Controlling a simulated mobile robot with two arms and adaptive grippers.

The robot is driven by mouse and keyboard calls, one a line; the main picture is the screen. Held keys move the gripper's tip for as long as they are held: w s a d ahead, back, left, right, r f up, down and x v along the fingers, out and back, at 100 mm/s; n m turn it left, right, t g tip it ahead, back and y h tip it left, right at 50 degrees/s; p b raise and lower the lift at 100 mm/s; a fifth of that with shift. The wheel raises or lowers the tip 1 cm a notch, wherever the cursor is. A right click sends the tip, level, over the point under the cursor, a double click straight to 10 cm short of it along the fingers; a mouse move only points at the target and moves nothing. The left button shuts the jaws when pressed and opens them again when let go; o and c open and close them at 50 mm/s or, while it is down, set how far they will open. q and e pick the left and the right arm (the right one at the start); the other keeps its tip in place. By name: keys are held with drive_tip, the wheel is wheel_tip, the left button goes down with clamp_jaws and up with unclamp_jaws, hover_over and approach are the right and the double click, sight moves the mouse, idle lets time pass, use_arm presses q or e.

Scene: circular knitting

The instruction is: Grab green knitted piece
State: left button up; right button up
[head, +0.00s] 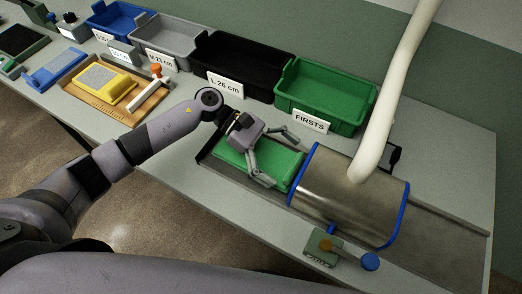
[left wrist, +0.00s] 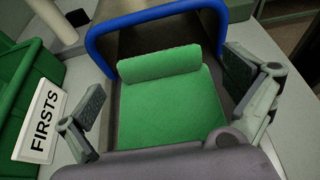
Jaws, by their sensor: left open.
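The green knitted piece (head: 262,165) lies flat in a dark tray at the mouth of a metal cylinder. One end of it is a rolled edge, seen in the left wrist view (left wrist: 170,100) nearest the blue rim. My left gripper (head: 280,158) is open above the piece. In the left wrist view its two fingers (left wrist: 172,118) stand on either side of the piece, apart from it as far as I can tell. My right gripper does not show.
The metal cylinder (head: 345,190) with blue rims and a white hose (head: 395,85) stands right of the piece. A green FIRSTS bin (head: 325,95) is behind, beside black, grey and blue bins. A lever box (head: 323,247) sits in front.

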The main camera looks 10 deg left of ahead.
sight(293, 168)
use_arm(q)
drive_tip(key=shift+r+p+x, duration=0.25)
drive_tip(key=shift+p+x, duration=0.2)
drive_tip(key=shift+x, duration=0.7)
drive_tip(key=shift+s+d+f, duration=0.2)
drive_tip(key=shift+d+f, duration=0.1)
drive_tip(key=shift+d, duration=0.05)
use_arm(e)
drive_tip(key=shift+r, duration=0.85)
use_arm(q)
drive_tip(key=shift+a, duration=0.1)
drive_tip(key=shift+c, duration=0.2)
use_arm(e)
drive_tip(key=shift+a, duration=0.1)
use_arm(q)
drive_tip(key=c, duration=0.9)
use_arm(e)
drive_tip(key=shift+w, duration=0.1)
use_arm(q)
drive_tip(key=shift+r, duration=0.1)
